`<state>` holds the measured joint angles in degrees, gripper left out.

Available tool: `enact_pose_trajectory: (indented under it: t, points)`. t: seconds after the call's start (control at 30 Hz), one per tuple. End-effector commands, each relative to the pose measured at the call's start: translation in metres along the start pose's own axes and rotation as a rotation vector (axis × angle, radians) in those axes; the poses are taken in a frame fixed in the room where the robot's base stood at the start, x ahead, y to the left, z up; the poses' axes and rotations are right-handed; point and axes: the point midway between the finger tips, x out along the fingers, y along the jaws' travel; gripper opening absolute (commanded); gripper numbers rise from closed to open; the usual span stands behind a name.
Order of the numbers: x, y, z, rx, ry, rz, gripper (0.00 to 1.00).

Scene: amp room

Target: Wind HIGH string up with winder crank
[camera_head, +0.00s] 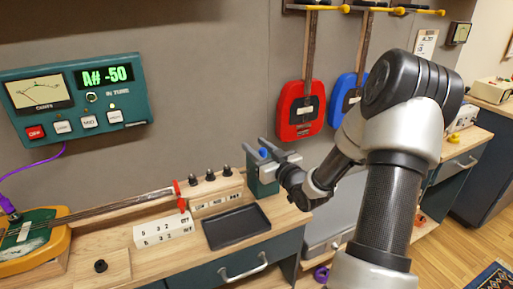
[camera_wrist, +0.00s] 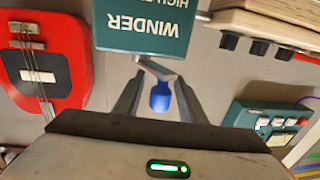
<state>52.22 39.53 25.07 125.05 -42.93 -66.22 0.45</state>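The teal winder box (camera_head: 262,180) stands on the bench at the right end of the peg row. In the wrist view the box (camera_wrist: 145,38) reads "WINDER" and partly "HIGH", upside down. Its grey crank (camera_wrist: 155,70) ends in a blue knob (camera_wrist: 160,98), which also shows in the head view (camera_head: 263,153). My gripper (camera_head: 257,147) is at the crank. In the wrist view its open fingers (camera_wrist: 157,92) are on either side of the knob, with gaps visible. The tuner (camera_head: 75,98) on the wall reads "A# -50".
A stringed instrument (camera_head: 30,240) lies on the bench at left, its neck reaching the pegs (camera_head: 211,175). A black tray (camera_head: 236,226) and a white number block (camera_head: 163,234) are in front. Red (camera_head: 301,110) and blue (camera_head: 345,97) instruments hang on the wall behind my arm.

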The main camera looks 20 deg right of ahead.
Motion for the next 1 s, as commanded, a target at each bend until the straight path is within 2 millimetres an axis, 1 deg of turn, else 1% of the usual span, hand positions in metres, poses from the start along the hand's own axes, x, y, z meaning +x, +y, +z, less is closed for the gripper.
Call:
enact_pose_trajectory:
  t: [0.23, 0.27, 0.4, 0.47, 0.77, 1.0]
  points:
    - [0.0010, 0.0001, -0.0002, 0.000, 0.000, 0.000, 0.37]
    - [0.0010, 0.0001, -0.0002, 0.000, 0.000, 0.000, 0.34]
    - [0.0008, 0.0001, -0.0002, -0.001, 0.000, 0.000, 0.10]
    - [0.0008, 0.0001, -0.0003, -0.001, 0.000, 0.000, 0.00]
    - [0.0017, -0.0012, 0.0012, -0.002, 0.001, 0.025, 0.00]
    - [0.0059, -0.0036, 0.0039, -0.003, 0.003, 0.141, 0.00]
